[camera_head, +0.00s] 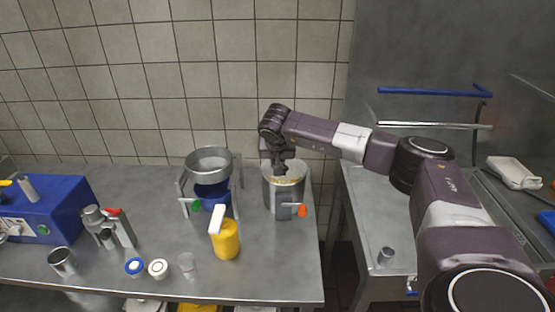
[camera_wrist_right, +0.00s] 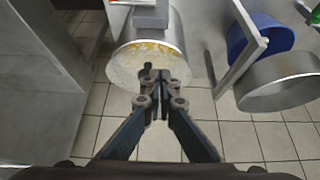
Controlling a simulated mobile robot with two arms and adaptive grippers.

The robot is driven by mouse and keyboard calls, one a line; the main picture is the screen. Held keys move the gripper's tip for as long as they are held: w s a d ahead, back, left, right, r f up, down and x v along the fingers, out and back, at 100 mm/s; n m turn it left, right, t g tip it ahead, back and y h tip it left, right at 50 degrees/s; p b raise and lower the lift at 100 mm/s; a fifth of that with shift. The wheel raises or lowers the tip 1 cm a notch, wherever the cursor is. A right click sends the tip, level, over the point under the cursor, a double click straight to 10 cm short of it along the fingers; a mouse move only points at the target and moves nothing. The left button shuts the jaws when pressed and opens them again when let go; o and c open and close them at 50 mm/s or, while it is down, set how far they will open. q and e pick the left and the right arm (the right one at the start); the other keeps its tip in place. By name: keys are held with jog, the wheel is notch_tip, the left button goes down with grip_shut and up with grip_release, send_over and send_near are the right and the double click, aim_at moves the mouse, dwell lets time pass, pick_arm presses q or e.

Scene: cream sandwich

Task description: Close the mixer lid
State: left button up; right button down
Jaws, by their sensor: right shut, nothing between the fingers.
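A metal cylindrical pot (camera_head: 270,196) with an orange knob on its front stands at the right end of the table; it seems to be the mixer. In the right wrist view the pot (camera_wrist_right: 172,34) shows a round top with pale, yellowish matter along its edge. I cannot clearly make out a separate lid. My right gripper (camera_head: 281,170) reaches in from the right and points down at the pot's top. In the wrist view the gripper (camera_wrist_right: 152,76) is shut and empty, its tips over the pot's edge. I cannot tell if they touch it. My left gripper is not in view.
Left of the pot stands a sieve (camera_head: 209,163) on a metal stand above a blue bowl (camera_head: 211,191). A yellow bottle (camera_head: 226,241) stands in front. A blue machine (camera_head: 48,212) and small cups are farther left. A second metal counter (camera_head: 372,200) lies right, across a gap.

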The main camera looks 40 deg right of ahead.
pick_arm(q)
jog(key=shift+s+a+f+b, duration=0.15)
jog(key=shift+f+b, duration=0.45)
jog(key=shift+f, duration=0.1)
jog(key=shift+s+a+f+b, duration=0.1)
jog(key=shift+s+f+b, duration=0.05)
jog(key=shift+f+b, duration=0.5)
pick_arm(e)
jog(key=shift+s+a+f, duration=0.15)
jog(key=shift+s+f, duration=0.05)
jog(key=shift+f, duration=0.65)
jog(key=shift+s+a+f, duration=0.15)
jog(key=shift+a+f, duration=0.05)
jog(key=shift+f, duration=0.7)
jog(key=shift+s+a+f, duration=0.15)
jog(key=shift+s+f, duration=0.05)
jog(key=shift+f, duration=0.65)
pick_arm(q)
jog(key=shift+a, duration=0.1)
pick_arm(e)
jog(key=shift+r, duration=0.1)
